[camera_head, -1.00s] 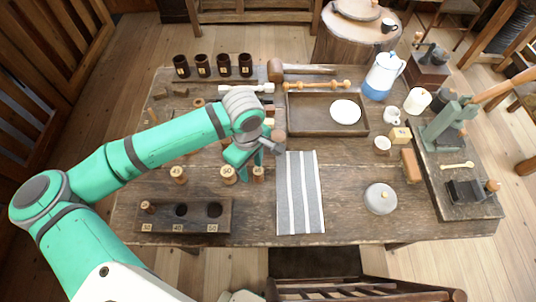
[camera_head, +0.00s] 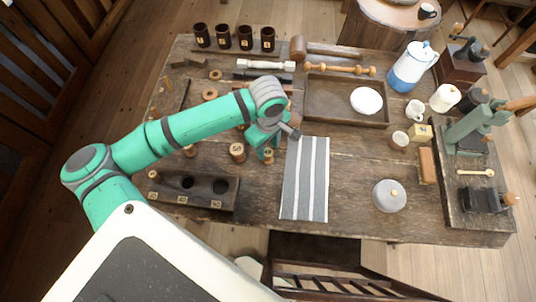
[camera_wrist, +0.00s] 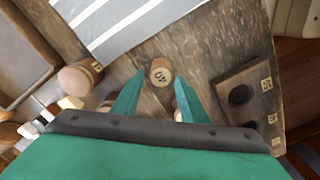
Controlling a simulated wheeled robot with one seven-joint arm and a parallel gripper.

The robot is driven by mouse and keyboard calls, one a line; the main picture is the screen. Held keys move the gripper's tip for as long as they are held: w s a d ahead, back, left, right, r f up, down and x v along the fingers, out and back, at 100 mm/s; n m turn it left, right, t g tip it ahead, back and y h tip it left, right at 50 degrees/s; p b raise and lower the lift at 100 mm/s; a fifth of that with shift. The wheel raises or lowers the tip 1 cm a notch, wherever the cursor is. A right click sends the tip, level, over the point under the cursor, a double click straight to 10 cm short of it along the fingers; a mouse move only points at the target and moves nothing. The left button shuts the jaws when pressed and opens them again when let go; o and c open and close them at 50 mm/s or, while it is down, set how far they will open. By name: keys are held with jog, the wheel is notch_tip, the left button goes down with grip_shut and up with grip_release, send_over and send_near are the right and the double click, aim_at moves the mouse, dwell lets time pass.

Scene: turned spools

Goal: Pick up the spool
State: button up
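A small pale wooden spool (camera_wrist: 160,72) with a dark number on its end stands on the table, between and just beyond my fingertips in the wrist view. It also shows in the head view (camera_head: 268,156), close beside my gripper (camera_head: 262,145). My gripper is open, its green fingers (camera_wrist: 160,84) apart with a gap to the spool. Another spool (camera_head: 237,152) stands left of it and one more (camera_head: 190,151) farther left, partly behind my arm. The dark wooden block (camera_head: 212,187) with numbered holes lies in front and holds a spool (camera_head: 153,175) at its left end.
A grey striped cloth (camera_head: 305,180) lies right of the gripper. A dark tray (camera_head: 318,115) with a white plate (camera_head: 367,101) is behind it. A lidded grey pot (camera_head: 389,197) stands at right. Several dark cups (camera_head: 245,40) line the back left.

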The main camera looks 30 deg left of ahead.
aim_at(267, 151)
jog(key=shift+a+f, duration=0.1)
jog(key=shift+f, duration=2.35)
jog(key=c, duration=0.8)
